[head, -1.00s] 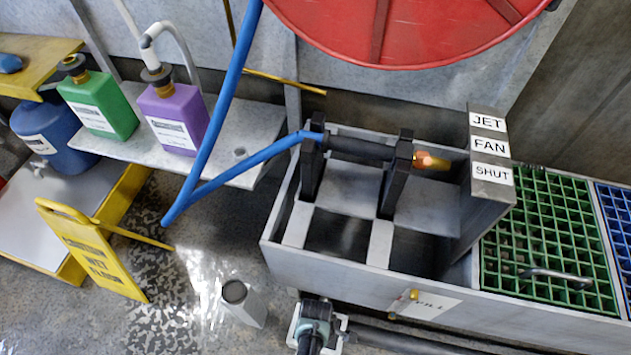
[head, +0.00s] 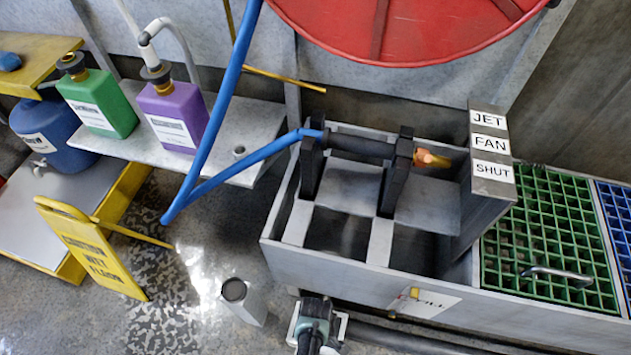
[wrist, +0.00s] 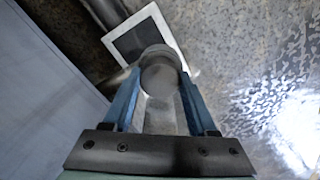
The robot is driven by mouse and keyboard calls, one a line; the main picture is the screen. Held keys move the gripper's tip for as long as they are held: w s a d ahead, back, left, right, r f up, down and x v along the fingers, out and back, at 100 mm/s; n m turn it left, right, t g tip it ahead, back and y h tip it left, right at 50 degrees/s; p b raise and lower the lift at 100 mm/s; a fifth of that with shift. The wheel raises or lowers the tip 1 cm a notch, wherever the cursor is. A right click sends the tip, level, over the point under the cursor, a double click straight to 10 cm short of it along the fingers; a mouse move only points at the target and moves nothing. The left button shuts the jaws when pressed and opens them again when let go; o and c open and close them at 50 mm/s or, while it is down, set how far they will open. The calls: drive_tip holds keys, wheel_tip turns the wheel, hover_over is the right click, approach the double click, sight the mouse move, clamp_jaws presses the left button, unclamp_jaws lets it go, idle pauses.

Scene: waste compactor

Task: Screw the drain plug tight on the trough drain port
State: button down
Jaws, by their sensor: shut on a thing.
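In the wrist view my gripper (wrist: 159,88) has its two blue fingers closed on the sides of a grey, round-ended piece, the drain plug (wrist: 160,76). The plug lies in front of a white-edged square with a dark middle (wrist: 128,42). I cannot make out the drain port or any thread, so I cannot tell how far the plug is seated. In the head view my gripper's dark and teal body (head: 317,312) is low in front of the grey trough (head: 283,250), near its left front corner. The fingers and plug are hidden there.
A dark pipe (head: 400,342) runs along the floor below the trough. A small grey square post (head: 243,303) stands to the left, with a yellow wet-floor sign (head: 95,250) beyond it. A blue hose (head: 238,160) hangs above.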

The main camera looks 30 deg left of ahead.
drive_tip(key=shift+m, duration=0.3)
drive_tip(key=m, duration=0.3)
drive_tip(key=shift+m, duration=1)
drive_tip(key=shift+m, duration=0.9)
drive_tip(key=m, duration=0.3)
drive_tip(key=shift+m, duration=0.4)
